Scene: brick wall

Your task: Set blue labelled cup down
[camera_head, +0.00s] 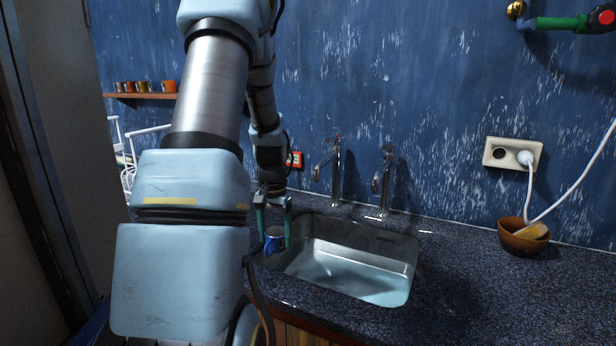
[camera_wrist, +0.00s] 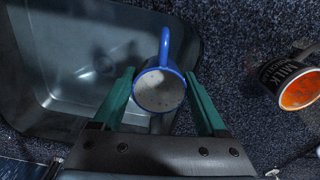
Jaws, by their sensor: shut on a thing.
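The blue cup (camera_wrist: 160,91), with a blue rim, a handle and a pale speckled inside, is between the two green fingers of my gripper (camera_wrist: 160,74) in the wrist view. My gripper is shut on it. The cup looks empty, and its handle points to the top of the wrist picture. In the head view the cup (camera_head: 274,239) hangs upright between the fingers of my gripper (camera_head: 274,226), at the left edge of the sink. Its label is not visible. I cannot tell whether its base touches the counter.
The metal sink (camera_head: 345,272) is right beside the cup. Two taps (camera_head: 337,170) rise behind the sink. A brown bowl (camera_head: 518,243) stands far right, with free counter before it.

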